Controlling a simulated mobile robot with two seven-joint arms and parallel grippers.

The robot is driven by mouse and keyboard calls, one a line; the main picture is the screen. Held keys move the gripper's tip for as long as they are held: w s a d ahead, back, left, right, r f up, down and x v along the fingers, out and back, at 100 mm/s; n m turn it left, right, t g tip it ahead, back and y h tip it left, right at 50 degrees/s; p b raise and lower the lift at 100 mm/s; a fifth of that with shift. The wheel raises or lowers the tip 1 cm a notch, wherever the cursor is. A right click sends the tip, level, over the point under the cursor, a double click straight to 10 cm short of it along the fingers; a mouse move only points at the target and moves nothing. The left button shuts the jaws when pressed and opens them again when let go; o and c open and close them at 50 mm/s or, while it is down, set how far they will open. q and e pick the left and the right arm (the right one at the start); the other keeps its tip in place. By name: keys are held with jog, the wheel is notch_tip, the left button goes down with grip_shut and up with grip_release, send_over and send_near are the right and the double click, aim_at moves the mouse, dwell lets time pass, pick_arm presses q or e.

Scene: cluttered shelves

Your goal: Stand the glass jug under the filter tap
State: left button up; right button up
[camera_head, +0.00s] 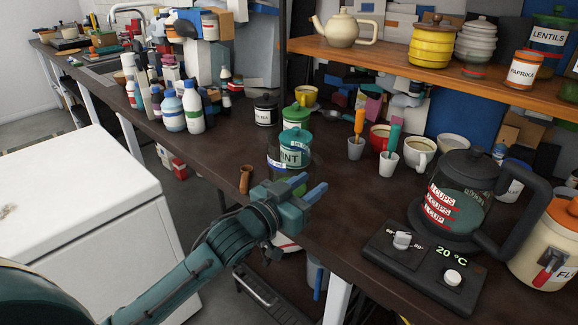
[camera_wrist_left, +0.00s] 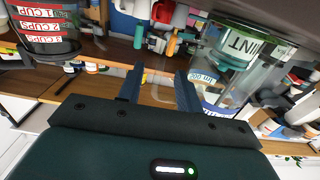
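The clear glass jug (camera_head: 277,164) stands on the dark counter, and a green-lidded MINT jar (camera_head: 294,152) shows through or behind it. My left gripper (camera_head: 313,184) is at the counter's front edge, close to the jug. In the left wrist view the gripper (camera_wrist_left: 159,70) is open, with its two fingers apart and a faint clear loop, perhaps the jug's handle, between them. The jug (camera_wrist_left: 203,78) with its measuring label is just right of the fingers there. A curved pale tap (camera_head: 130,8) rises by the sink at the far left. My right gripper is not in view.
A small brown cup (camera_head: 245,179) stands left of the jug. A black kettle (camera_head: 458,205) on a base, a flour jar (camera_head: 550,245) and mugs crowd the right. Bottles (camera_head: 194,108) stand at left. A white appliance (camera_head: 80,200) is in front of the counter.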

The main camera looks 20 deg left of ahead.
aim_at(316, 180)
pick_arm(q)
jog(key=x, duration=0.3)
jog(key=shift+w+d+r, duration=0.1)
jog(key=shift+w+d, duration=0.05)
jog(key=shift+w, duration=0.1)
grip_shut()
dwell(0.4)
